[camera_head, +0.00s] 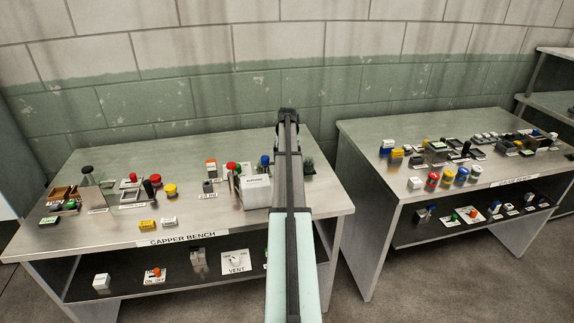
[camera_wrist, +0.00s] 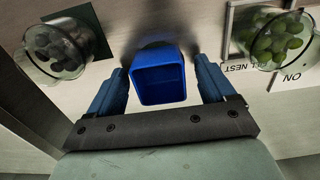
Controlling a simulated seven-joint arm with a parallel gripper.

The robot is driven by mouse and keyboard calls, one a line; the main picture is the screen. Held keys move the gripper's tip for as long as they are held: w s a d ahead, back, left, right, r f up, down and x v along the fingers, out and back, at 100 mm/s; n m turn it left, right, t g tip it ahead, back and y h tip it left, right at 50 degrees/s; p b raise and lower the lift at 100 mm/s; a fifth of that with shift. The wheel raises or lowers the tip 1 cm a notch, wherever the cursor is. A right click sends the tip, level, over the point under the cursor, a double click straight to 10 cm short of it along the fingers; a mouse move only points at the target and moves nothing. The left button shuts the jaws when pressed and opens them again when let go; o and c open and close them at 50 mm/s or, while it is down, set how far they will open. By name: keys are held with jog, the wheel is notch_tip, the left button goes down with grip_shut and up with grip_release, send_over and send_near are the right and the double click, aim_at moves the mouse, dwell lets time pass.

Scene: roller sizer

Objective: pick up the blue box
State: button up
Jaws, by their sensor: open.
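The blue box (camera_wrist: 160,78) is an open-topped, hollow blue container in the middle of the wrist view. My gripper (camera_wrist: 161,66) is open, with one blue finger to the left of the box and one to the right. Small gaps show between the fingers and the box's sides, so it is not gripped. In the head view my arm (camera_head: 288,160) reaches over the left bench, and I cannot make out the fingers or this box there; the arm hides that part of the bench.
In the wrist view, a glass of grey pieces (camera_wrist: 55,50) stands left and a glass of green pieces (camera_wrist: 272,42) right, close to the fingers. The capper bench (camera_head: 110,232) holds a white box (camera_head: 256,192) beside my arm. A second bench (camera_head: 362,135) stands right.

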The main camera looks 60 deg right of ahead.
jog(key=c, duration=1)
jog(key=shift+r, duration=0.1)
jog(key=shift+c, duration=0.2)
